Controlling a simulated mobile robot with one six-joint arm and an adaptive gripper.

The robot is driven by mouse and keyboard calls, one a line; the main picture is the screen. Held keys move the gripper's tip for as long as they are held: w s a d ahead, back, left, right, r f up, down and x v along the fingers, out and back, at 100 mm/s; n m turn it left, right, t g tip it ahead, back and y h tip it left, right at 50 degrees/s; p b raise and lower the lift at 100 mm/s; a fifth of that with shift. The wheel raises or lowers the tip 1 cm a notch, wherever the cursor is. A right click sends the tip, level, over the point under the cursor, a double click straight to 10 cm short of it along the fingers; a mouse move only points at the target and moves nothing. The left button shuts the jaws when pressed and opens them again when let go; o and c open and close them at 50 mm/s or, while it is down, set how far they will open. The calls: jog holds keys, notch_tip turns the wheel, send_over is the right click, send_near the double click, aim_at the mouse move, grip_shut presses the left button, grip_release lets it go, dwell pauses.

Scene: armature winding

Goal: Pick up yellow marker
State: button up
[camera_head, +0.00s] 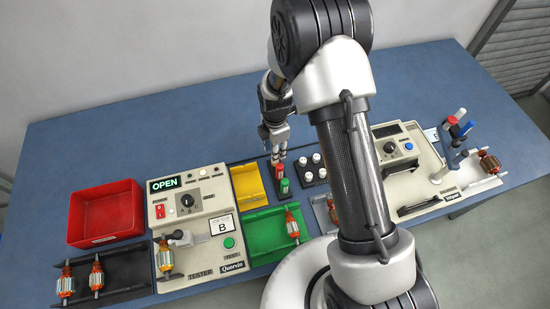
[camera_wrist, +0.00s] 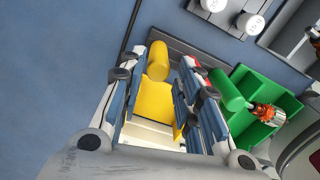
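The yellow marker (camera_wrist: 157,62) stands in the dark marker holder (camera_wrist: 180,40) and shows between the fingers of my gripper (camera_wrist: 160,80) in the wrist view. The fingers are apart, with the left finger close to the marker and a gap on its right; contact cannot be told. In the head view my gripper (camera_head: 277,148) hangs just above the holder and hides the yellow marker. The red marker (camera_head: 279,170) and green marker (camera_head: 284,186) stand in the same row. The green marker (camera_wrist: 224,88) is just outside the right finger in the wrist view.
The tester (camera_head: 194,225) reads OPEN. A red bin (camera_head: 105,212) is far left. The back of the table is clear.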

notch_tip(320, 180, down, 5)
jog(key=shift+w+f+b, duration=0.15)
jog(key=shift+f+b, duration=0.05)
jog(key=shift+b, duration=0.35)
jog(key=shift+c, duration=0.5)
grip_shut()
